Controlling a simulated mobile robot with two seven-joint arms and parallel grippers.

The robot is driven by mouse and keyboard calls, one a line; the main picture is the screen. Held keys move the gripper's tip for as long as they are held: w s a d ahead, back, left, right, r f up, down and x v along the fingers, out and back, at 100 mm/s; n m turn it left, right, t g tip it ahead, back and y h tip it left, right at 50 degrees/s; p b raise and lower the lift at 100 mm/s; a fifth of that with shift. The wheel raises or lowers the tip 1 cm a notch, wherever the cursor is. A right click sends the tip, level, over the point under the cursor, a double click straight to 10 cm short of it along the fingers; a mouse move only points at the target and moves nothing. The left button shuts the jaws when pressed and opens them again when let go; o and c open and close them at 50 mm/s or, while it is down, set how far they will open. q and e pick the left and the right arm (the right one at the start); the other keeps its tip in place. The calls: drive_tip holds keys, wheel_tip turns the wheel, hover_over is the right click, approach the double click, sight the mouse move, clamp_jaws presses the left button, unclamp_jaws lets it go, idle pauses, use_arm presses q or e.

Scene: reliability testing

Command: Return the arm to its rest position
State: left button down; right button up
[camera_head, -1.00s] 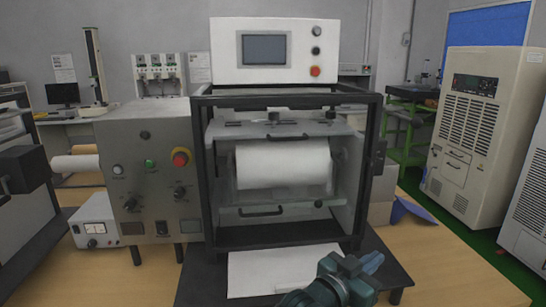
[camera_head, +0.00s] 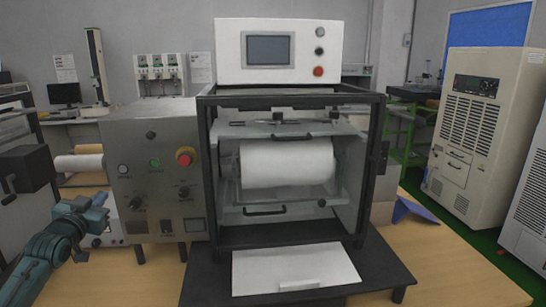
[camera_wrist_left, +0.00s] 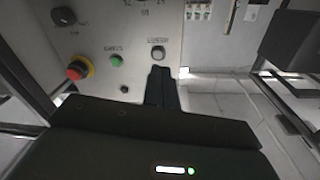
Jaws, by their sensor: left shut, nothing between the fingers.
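My left arm comes in from the lower left of the head view in teal and grey. Its gripper (camera_head: 96,203) is in front of the lower left part of the grey control panel (camera_head: 130,225), above the wooden table. In the left wrist view the dark fingers (camera_wrist_left: 161,72) are together with nothing between them. They point toward the panel face, below a round button. I cannot tell the exact gap to the panel. My right gripper is not in view.
The black-framed machine with a white roll (camera_head: 287,163) stands mid-table, a white sheet (camera_head: 290,272) at its front. A red emergency button (camera_head: 185,157) sticks out of the panel. A small metered box (camera_head: 110,236) is behind my arm.

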use_arm(q)
drive_tip(key=s+a+r+m+g+y, duration=0.15)
drive_tip(key=a+y, duration=0.25)
drive_tip(key=a, duration=0.4)
drive_tip(key=s+d+f+g+h, duration=0.1)
drive_tip(key=s+d+f+h, duration=0.1)
drive_tip(key=s+d+f, duration=0.45)
drive_tip(key=s+d+f+m+g+h, duration=0.1)
drive_tip(key=s+d+f+h, duration=0.15)
drive_tip(key=d+f, duration=0.7)
drive_tip(key=s+d+f+g+h, duration=0.1)
drive_tip(key=s+d+f, duration=0.45)
drive_tip(key=f, duration=0.45)
drive_tip(key=s+d+f+n+g+h, duration=0.1)
drive_tip(key=s+d+f, duration=0.2)
drive_tip(key=s+d, duration=0.4)
drive_tip(key=s+d+f+n+g+h, duration=0.1)
drive_tip(key=s+d+f, duration=0.3)
drive_tip(key=s+d, duration=0.4)
drive_tip(key=s+g, duration=0.1)
drive_tip(key=s, duration=0.6)
drive_tip(key=shift+d+h, duration=0.15)
drive_tip(key=shift+h, duration=0.2)
drive_tip(key=shift+f, duration=0.15)
